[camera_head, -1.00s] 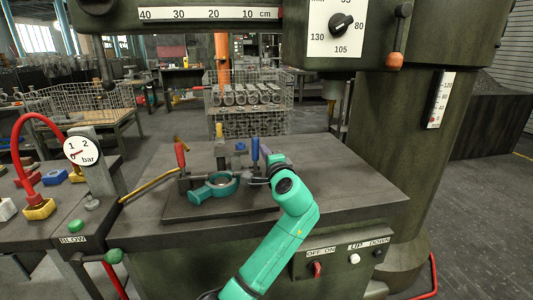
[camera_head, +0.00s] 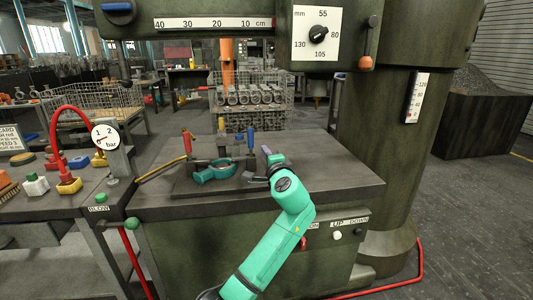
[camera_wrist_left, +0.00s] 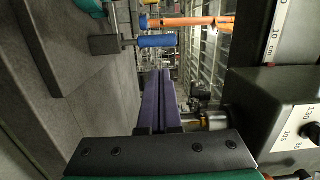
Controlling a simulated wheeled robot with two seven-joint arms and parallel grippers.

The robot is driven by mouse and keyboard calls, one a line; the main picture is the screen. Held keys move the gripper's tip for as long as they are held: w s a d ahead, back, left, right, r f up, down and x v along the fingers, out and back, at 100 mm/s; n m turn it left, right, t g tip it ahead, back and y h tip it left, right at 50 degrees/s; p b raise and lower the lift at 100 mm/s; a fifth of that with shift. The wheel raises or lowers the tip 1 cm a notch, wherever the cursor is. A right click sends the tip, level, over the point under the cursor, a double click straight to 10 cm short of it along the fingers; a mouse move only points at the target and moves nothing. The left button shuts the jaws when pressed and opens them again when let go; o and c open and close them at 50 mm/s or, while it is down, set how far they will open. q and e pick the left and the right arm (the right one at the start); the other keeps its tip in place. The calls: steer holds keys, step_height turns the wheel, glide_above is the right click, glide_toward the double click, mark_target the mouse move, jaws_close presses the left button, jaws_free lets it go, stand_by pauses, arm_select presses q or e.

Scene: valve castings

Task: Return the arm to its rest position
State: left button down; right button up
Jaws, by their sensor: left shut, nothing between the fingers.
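My left arm, teal, reaches up from the bottom of the head view to my left gripper (camera_head: 272,158), whose purple fingers are over the machine table (camera_head: 335,185). In the left wrist view the purple fingers (camera_wrist_left: 158,98) lie together, shut with nothing between them. A teal ring-shaped casting (camera_head: 202,177) lies in the fixture left of the gripper, apart from it. My right gripper is not in view.
Red-handled (camera_head: 187,142) and blue-handled (camera_head: 250,140) clamps stand at the fixture. The machine column (camera_head: 385,150) rises on the right. A pressure gauge (camera_head: 105,137) and red hose are on the left bench. A wire crate of castings (camera_head: 250,97) stands behind.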

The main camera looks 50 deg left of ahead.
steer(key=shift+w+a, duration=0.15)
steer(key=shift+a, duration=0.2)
